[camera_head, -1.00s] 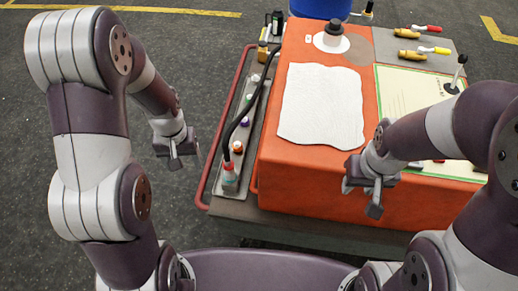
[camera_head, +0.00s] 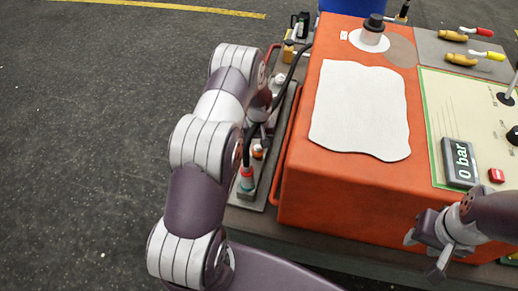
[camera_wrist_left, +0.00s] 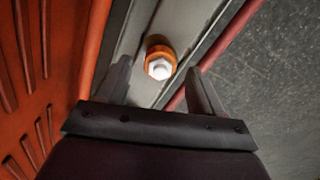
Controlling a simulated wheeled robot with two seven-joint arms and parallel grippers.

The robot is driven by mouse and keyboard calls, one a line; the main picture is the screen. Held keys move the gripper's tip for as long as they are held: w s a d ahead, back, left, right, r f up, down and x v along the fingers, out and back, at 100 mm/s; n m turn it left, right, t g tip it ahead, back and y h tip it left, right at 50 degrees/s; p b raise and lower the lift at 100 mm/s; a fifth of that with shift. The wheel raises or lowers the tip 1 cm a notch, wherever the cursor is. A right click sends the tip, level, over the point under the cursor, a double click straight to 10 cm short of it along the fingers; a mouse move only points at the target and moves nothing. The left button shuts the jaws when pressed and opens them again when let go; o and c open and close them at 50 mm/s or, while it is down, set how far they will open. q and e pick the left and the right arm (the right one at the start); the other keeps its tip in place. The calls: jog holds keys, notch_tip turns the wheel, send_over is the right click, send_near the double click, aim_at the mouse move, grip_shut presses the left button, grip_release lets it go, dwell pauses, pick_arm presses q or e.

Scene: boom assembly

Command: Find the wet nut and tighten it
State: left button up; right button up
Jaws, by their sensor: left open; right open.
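In the left wrist view a pale hex nut (camera_wrist_left: 160,68) sits on an orange-brown ring on a grey metal strip. My left gripper (camera_wrist_left: 162,82) is open, with its fingers on either side of the nut in the picture; I cannot tell how far above it they are. I see no clear wetness on the nut. In the head view my left arm hides most of the strip (camera_head: 252,194) and its fittings. My right gripper (camera_head: 424,258) is open and empty before the orange box's front.
The orange box (camera_head: 330,205) carries a white cloth (camera_head: 360,110), a display reading 0 bar (camera_head: 459,162), a red button (camera_head: 496,175) and screwdrivers (camera_head: 475,57). A black hose (camera_head: 292,65) runs down to the strip. Floor at the left is clear.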

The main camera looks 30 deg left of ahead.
aim_at(258, 151)
pick_arm(q)
notch_tip(258, 151, down, 2)
jog(key=shift+f, duration=0.15)
jog(key=c, duration=1.1)
jog(key=shift+o, duration=0.2)
jog(key=shift+m, duration=0.3)
jog(key=m+p, duration=0.1)
jog(key=m, duration=0.2)
jog(key=shift+a+m, duration=0.1)
jog(key=shift+m, duration=0.2)
jog(key=m+p, duration=0.1)
jog(key=m, duration=0.4)
jog(key=shift+m, duration=0.3)
